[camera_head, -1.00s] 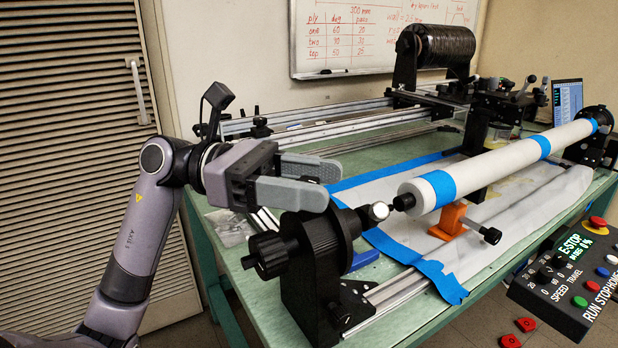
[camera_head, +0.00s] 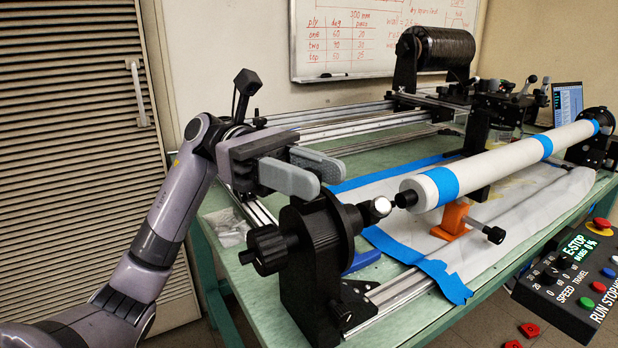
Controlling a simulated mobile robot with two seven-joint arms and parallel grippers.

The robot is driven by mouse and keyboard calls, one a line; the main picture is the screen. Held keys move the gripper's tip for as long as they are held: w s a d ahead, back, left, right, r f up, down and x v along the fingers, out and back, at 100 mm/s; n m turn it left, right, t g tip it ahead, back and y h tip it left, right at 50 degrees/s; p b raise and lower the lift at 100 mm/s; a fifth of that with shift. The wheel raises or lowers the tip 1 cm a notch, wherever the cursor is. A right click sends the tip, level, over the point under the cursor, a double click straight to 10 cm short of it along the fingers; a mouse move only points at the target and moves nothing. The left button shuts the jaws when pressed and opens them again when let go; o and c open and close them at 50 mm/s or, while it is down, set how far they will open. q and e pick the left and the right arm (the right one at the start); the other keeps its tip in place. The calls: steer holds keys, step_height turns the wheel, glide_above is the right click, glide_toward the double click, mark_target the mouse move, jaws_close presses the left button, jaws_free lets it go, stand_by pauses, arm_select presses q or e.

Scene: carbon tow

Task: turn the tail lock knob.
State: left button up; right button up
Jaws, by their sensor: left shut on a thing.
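The black tailstock (camera_head: 312,262) stands at the near end of the rail, with a ribbed black handwheel (camera_head: 266,250) on its left side. My left gripper (camera_head: 322,175) is at the top of the tailstock, its two grey fingers pointing right and a little down. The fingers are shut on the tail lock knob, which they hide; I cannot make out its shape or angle. My right gripper is not in view.
A white mandrel (camera_head: 500,160) with blue tape bands runs back right from the tailstock, above an orange support (camera_head: 451,221). A control box (camera_head: 572,280) with an E-stop is at the lower right. A whiteboard (camera_head: 345,40) hangs behind.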

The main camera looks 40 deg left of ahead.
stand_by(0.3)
arm_select(q)
steer(key=o, duration=1)
steer(key=shift+c, duration=0.2)
steer(key=a, duration=0.7)
steer(key=shift+w, duration=0.3)
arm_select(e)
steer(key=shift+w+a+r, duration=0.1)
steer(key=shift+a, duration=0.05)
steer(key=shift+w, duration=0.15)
